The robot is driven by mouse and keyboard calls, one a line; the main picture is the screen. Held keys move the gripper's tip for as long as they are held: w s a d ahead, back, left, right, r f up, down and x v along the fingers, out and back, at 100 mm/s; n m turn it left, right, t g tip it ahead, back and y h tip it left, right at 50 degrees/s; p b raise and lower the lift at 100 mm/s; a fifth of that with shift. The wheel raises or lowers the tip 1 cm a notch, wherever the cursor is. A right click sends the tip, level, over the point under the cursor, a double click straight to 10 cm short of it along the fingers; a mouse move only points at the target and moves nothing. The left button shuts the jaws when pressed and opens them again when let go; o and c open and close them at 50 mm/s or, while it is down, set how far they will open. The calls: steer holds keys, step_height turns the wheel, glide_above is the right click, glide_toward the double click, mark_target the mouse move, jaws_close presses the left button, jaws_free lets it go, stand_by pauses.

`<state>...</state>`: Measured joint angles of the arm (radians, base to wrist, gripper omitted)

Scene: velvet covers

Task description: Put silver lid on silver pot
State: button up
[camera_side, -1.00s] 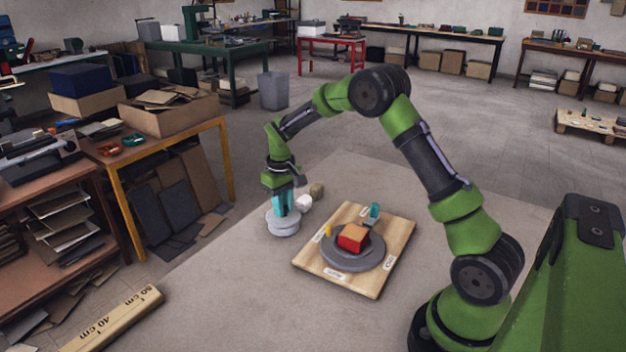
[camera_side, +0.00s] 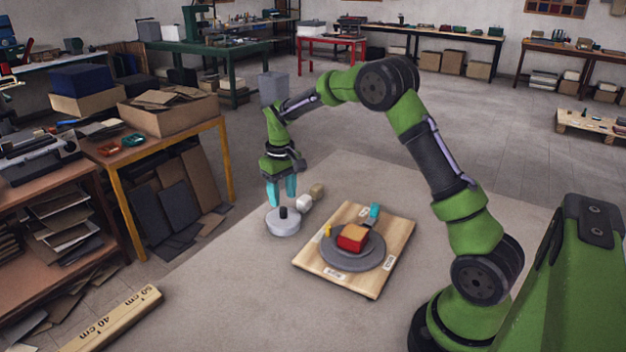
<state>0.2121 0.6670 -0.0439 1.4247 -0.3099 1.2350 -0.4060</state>
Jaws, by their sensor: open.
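A low, round silver pot (camera_side: 283,229) stands on the grey floor mat, left of the wooden board. A silver lid (camera_side: 273,214) with a black knob (camera_side: 283,212) appears to rest level on top of it; the seam between them is too small to make out well. My gripper (camera_side: 283,200) is above the knob with its two teal fingers pointing down. The fingers are apart, with nothing between them, and look clear of the knob.
A white object (camera_side: 304,203) and a tan one (camera_side: 317,190) sit close behind the pot to the right. The wooden board (camera_side: 312,262) carries a grey disc (camera_side: 340,262), a red and orange block (camera_side: 352,238), a small yellow piece and a teal piece. The mat's front left is clear.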

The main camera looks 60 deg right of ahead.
mark_target(283, 209)
steer(key=s+a+r+t, duration=0.1)
steer(key=s+a+r, duration=0.1)
steer(key=r, duration=0.5)
steer(key=s+a+r+t, duration=0.1)
steer(key=s+a+r, duration=0.1)
steer(key=r, duration=0.5)
steer(key=s+a+t, duration=0.1)
steer(key=s+a, duration=0.2)
steer(key=s, duration=0.4)
steer(key=s+a+r+m+t+y, duration=0.1)
steer(key=s+a+t, duration=0.1)
steer(key=s+a, duration=0.2)
steer(key=s+a+r+t+y, duration=0.1)
steer(key=s+a, duration=0.3)
steer(key=s, duration=0.5)
steer(key=shift+s+m+t, duration=0.35)
steer(key=shift+m+t, duration=0.05)
steer(key=shift+t, duration=0.2)
steer(key=shift+a+r, duration=0.1)
steer(key=shift+r, duration=0.05)
